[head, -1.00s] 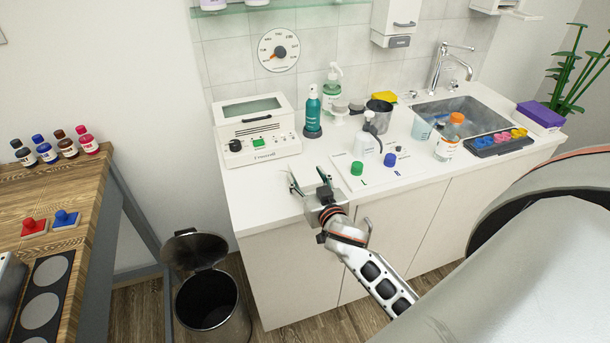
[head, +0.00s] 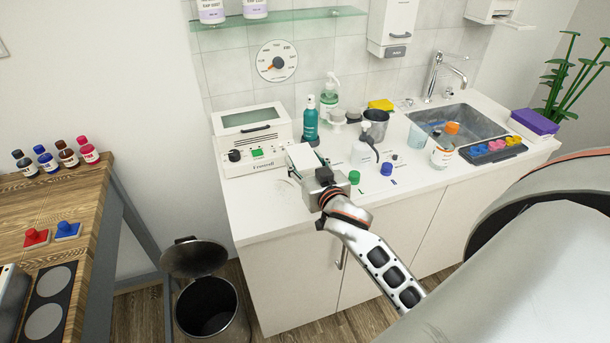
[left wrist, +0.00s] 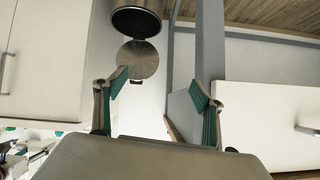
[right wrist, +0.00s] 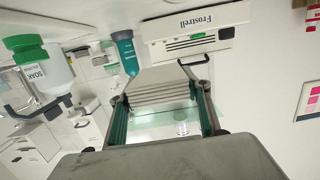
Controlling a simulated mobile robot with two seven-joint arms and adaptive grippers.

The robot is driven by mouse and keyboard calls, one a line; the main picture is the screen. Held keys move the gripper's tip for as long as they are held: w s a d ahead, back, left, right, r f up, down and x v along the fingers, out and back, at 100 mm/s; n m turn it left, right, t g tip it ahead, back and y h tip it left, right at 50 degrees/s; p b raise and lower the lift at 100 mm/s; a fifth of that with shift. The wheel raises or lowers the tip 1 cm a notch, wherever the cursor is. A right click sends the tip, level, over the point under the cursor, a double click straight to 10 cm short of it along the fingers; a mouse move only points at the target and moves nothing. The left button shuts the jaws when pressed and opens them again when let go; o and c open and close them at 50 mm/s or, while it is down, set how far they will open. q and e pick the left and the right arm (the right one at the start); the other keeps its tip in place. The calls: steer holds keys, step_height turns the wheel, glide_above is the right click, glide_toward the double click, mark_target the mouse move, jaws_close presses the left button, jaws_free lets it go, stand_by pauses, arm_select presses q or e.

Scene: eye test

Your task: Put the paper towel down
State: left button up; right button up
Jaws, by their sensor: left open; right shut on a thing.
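The paper towel (head: 302,157) shows as a small white block at the tip of my right gripper (head: 304,167), above the left part of the white counter (head: 265,213). In the right wrist view, the pale, lined paper towel (right wrist: 160,88) fills the gap between the two green-padded fingers of my right gripper (right wrist: 162,106). I cannot tell whether it touches the counter. My left gripper (left wrist: 160,88) is open and empty in the left wrist view, with the bin and floor beyond it. It is not visible in the head view.
The Frostrell device (head: 252,140) stands behind the right gripper. A teal spray bottle (head: 311,122), a green cap (head: 354,177) and a blue cap (head: 386,169) are to its right. The counter's front left is clear. An open bin (head: 208,310) stands on the floor.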

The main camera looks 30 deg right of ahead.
mark_target(305, 159)
step_height(305, 159, up, 9)
steer(key=shift+r+p, duration=0.2)
steer(key=shift+p, duration=0.1)
steer(key=shift+r, duration=0.65)
arm_select(q)
steer(key=shift+s+a+f, duration=0.5)
steer(key=shift+a, duration=0.1)
arm_select(e)
steer(key=s+a+f+n+y, duration=0.2)
steer(key=s+a+f, duration=0.4)
steer(key=s+a, duration=0.6)
steer(key=shift+s+a+n+t+y, duration=0.25)
steer(key=shift+a+n+t+y, duration=0.05)
steer(key=shift+y, duration=0.5)
steer(key=shift+w+f, duration=0.1)
